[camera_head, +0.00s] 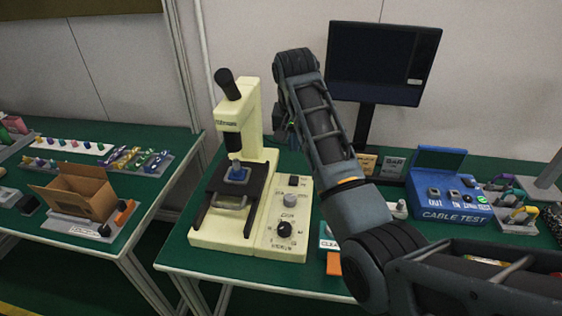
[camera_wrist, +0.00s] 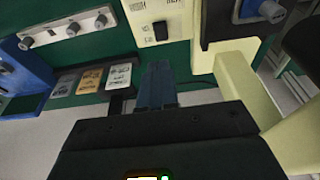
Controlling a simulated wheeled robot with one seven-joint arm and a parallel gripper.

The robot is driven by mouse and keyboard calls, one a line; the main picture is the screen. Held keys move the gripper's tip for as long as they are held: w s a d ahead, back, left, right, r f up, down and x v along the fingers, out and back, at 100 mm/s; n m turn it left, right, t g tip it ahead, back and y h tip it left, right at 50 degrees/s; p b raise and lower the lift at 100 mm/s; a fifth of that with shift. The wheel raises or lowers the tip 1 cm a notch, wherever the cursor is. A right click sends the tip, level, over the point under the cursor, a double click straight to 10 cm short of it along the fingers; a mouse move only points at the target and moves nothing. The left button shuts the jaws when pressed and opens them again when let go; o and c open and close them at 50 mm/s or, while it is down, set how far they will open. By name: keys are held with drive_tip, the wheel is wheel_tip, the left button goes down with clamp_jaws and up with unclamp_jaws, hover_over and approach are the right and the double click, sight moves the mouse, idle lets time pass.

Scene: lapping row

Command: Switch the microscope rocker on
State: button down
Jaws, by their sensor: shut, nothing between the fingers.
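The cream microscope (camera_head: 240,112) stands on the green bench in the head view. Its control panel (camera_head: 270,232) is on the right of its base, with knobs and a small black rocker (camera_head: 294,181) near the top. In the wrist view the panel (camera_wrist: 142,16) is at the top, with the black rocker (camera_wrist: 161,31) on it. My gripper (camera_wrist: 158,66) is shut and empty, its fingertips just below the rocker in that picture and apparently apart from it. In the head view my arm hides the fingers. I cannot tell which way the rocker is tipped.
A dark monitor (camera_head: 383,62) stands behind my arm. A blue cable tester (camera_head: 447,190) is to the right. Label cards (camera_wrist: 90,80) lie left of my fingers in the wrist view. The microscope's cream column (camera_wrist: 240,85) is close on their right.

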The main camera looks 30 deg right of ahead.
drive_tip(key=shift+w+r, duration=0.1)
drive_tip(key=shift+w, duration=0.25)
drive_tip(key=p, duration=0.2)
approach(292, 181)
drive_tip(key=x, duration=0.5)
drive_tip(key=shift+w+d, duration=0.1)
drive_tip(key=shift+d, duration=0.1)
drive_tip(key=shift+f, duration=0.75)
drive_tip(key=shift+f+b, duration=0.1)
drive_tip(key=shift+b, duration=0.3)
